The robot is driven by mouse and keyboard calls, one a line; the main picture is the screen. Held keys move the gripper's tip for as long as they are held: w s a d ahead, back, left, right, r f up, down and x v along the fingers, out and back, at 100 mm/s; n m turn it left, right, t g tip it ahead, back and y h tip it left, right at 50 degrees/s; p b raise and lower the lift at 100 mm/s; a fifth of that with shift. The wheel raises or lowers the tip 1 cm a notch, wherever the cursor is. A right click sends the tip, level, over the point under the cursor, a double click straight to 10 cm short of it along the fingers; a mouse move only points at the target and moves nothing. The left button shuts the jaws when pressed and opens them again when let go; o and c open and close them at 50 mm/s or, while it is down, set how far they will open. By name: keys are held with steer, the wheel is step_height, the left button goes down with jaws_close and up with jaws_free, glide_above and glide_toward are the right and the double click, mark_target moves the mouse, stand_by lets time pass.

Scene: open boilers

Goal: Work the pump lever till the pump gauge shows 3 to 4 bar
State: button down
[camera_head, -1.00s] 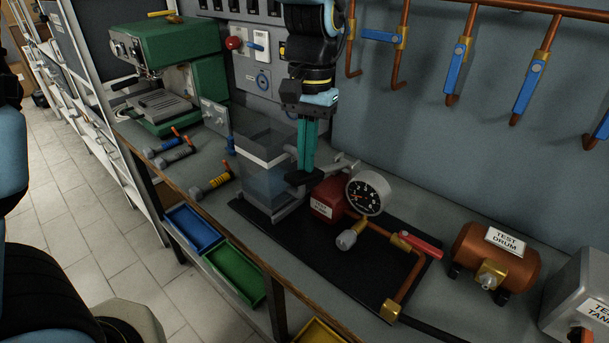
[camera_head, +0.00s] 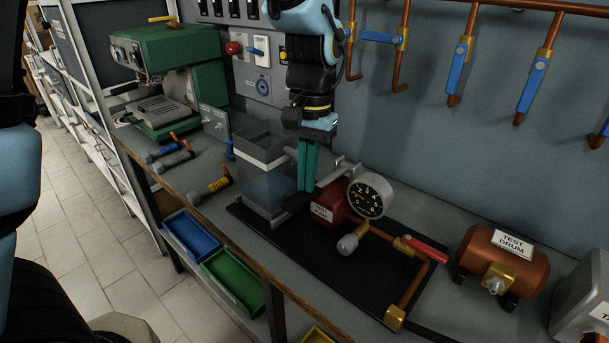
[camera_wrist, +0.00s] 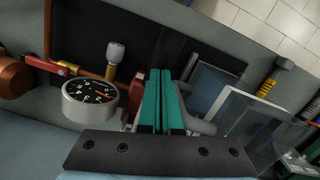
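The red test pump (camera_head: 329,206) stands on a black mat beside a clear water tank (camera_head: 263,185). The round pump gauge (camera_head: 371,195) faces me with a white rim and dark dial; it also shows in the wrist view (camera_wrist: 90,100). Its needle is too small to read surely. The fingers look shut in the wrist view (camera_wrist: 157,98).
A copper pipe with a red valve handle (camera_head: 425,250) runs right of the gauge. A copper test drum (camera_head: 505,265) and a grey tank stand further right. A green machine (camera_head: 170,75) and several tools lie left. Copper pipes hang on the wall behind.

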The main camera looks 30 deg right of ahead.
steer(key=shift+w+d+r+p, duration=0.25)
steer(key=shift+w+d+p, duration=0.05)
steer(key=shift+d+p, duration=0.15)
steer(key=shift+w+d+r+p, duration=0.25)
steer(key=shift+d+p, duration=0.05)
steer(key=shift+d, duration=0.15)
steer(key=shift+w+d, duration=0.2)
steer(key=shift+d, duration=0.15)
step_height(320, 180, up, 11)
steer(key=b, duration=0.2)
steer(key=shift+w+d+f, duration=0.15)
steer(key=shift+w+d, duration=0.1)
steer(key=shift+d, duration=0.2)
